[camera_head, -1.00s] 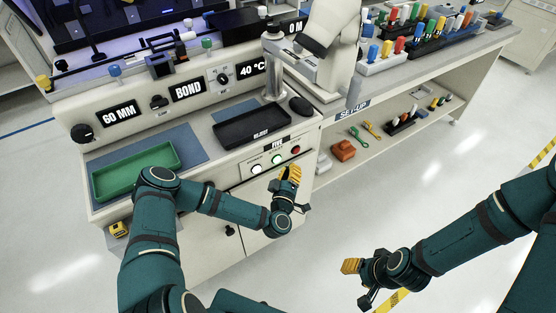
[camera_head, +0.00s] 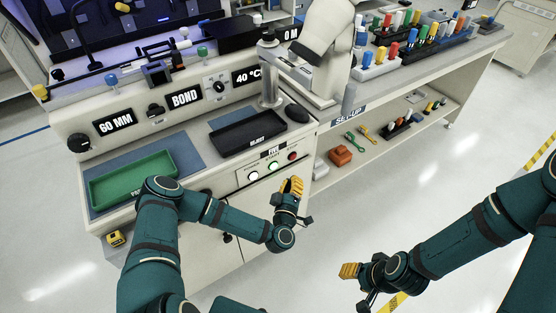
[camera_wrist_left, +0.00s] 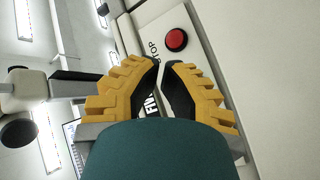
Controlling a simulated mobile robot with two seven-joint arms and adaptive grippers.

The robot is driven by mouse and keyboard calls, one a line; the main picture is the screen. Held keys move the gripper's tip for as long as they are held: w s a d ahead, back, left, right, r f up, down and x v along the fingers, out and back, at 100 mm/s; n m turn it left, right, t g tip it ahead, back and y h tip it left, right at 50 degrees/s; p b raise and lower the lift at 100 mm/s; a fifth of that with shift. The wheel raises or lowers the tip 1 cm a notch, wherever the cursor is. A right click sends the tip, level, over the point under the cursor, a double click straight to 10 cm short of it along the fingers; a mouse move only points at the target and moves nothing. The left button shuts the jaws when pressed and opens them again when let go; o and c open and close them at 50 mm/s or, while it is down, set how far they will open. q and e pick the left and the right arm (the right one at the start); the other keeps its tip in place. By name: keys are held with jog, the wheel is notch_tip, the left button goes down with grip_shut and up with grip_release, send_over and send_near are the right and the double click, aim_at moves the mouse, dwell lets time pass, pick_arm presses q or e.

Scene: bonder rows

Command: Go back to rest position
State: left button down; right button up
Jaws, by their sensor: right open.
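My left gripper (camera_head: 294,183) is in front of the bonder's front panel, just below and right of the row of push buttons, apart from them and holding nothing. In the left wrist view its yellow fingers (camera_wrist_left: 162,66) come almost together at the tips, with only a narrow gap. The red stop button (camera_wrist_left: 176,40) shows beyond the fingertips there. My right gripper (camera_head: 350,271) hangs over the open floor at the lower middle of the head view. It is empty; its finger gap is hard to see.
The bonder (camera_head: 215,255) carries a green tray (camera_head: 135,180) and a black reject tray (camera_head: 247,135). Its panel has a white button (camera_head: 254,176), a green one (camera_head: 273,166) and a red one (camera_head: 292,155). The setup table (camera_head: 440,75) stands at the back right. The floor (camera_head: 400,190) between is clear.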

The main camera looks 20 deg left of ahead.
pick_arm(q)
jog(key=s+d+f+m+g+h, duration=0.3)
jog(key=s+d+m+g+h, duration=0.4)
jog(key=d, duration=0.3)
jog(key=s+a+m+g, duration=0.1)
jog(key=s+a+g, duration=0.1)
jog(key=s+g, duration=0.3)
jog(key=s+a+r+m+g+y, duration=0.1)
jog(key=s+a+g, duration=0.2)
jog(key=s, duration=0.8)
jog(key=shift+s+a+g, duration=0.2)
jog(key=shift+a+g, duration=0.05)
jog(key=shift+g, duration=0.75)
